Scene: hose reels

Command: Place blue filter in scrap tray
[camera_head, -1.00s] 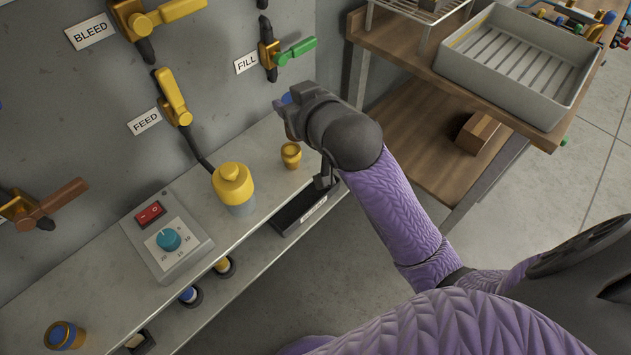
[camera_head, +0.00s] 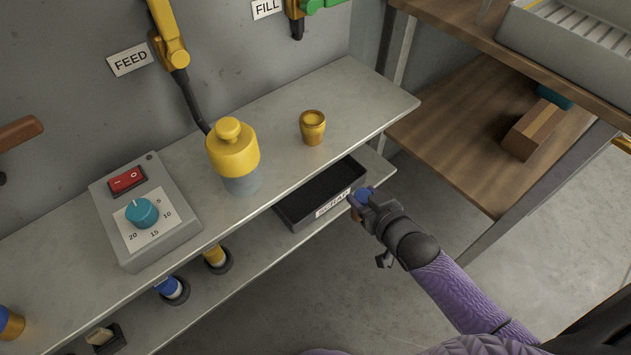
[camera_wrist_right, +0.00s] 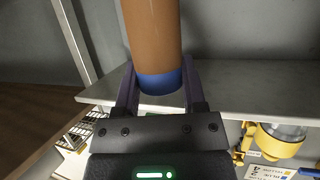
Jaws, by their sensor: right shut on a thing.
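My right gripper (camera_head: 362,201) is shut on the blue filter (camera_head: 364,195), just beyond the right end of the black scrap tray (camera_head: 291,221). In the right wrist view, the filter (camera_wrist_right: 155,45) shows as a brown cylinder with a blue end band between the two fingers (camera_wrist_right: 160,92). The scrap tray sits on the lower shelf, with its white label facing front. Its visible interior looks empty, and the upper shelf hides part of it. My left gripper is not in view.
The upper shelf (camera_head: 285,130) overhangs the tray. On it stand a brass cup (camera_head: 312,127), a yellow-capped canister (camera_head: 232,155) and a control box (camera_head: 145,215). Blue and yellow filters (camera_head: 215,257) stand in lower-shelf holders. A wooden rack (camera_head: 470,120) stands right.

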